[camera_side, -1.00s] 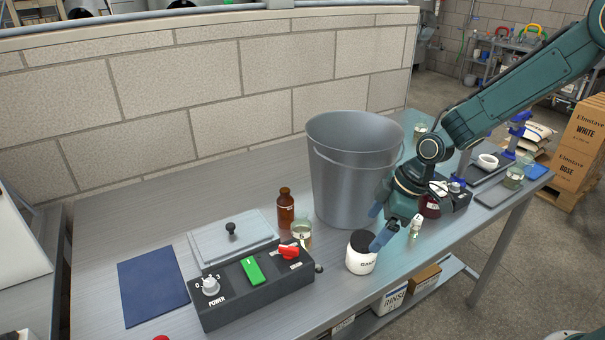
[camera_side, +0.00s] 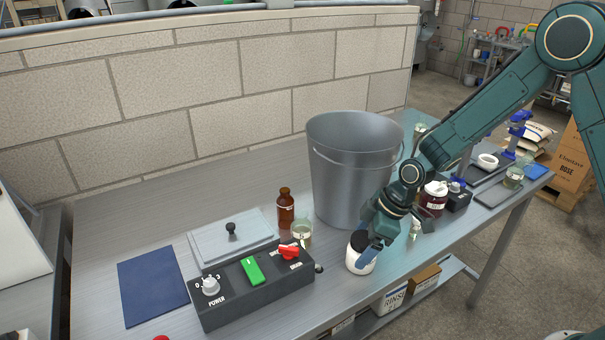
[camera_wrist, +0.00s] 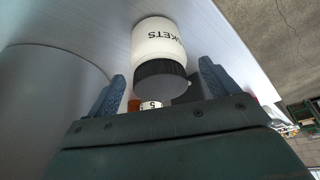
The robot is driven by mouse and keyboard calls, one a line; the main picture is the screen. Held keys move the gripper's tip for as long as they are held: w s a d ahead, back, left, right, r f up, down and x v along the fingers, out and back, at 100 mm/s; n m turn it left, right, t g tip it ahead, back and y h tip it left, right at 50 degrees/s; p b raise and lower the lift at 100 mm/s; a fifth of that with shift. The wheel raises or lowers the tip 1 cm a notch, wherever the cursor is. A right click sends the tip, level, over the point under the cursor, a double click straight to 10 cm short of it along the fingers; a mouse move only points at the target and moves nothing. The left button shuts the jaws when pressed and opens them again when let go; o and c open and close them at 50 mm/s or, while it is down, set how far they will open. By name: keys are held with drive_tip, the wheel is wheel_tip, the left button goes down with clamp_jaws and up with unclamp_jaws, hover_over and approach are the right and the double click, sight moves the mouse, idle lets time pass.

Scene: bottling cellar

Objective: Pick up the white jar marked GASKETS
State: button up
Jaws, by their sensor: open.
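The white jar (camera_side: 356,263) with a black lid stands upright near the front edge of the bench. In the wrist view the jar (camera_wrist: 158,40) shows part of its label, "KETS", and its black lid lies between the fingertips in the picture. My gripper (camera_side: 366,245) is at the jar's upper right in the side view, and a blue finger covers part of the jar. In the wrist view my gripper (camera_wrist: 162,82) is open, with one blue finger on each side of the lid. I cannot tell whether a finger touches the jar.
A large metal bucket (camera_side: 350,175) stands close behind the jar. A black control box (camera_side: 250,285), a brown bottle (camera_side: 286,208) and a glass jar (camera_side: 302,234) are to the left. A dark red jar (camera_side: 433,200) and a small white bottle (camera_side: 415,229) are to the right.

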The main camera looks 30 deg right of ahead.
drive_tip(key=shift+f, duration=0.2)
idle(0.4)
drive_tip(key=c, duration=1.2)
drive_tip(key=shift+o, duration=0.2)
drive_tip(key=shift+r, duration=0.1)
wheel_tip(320, 180, up, 20)
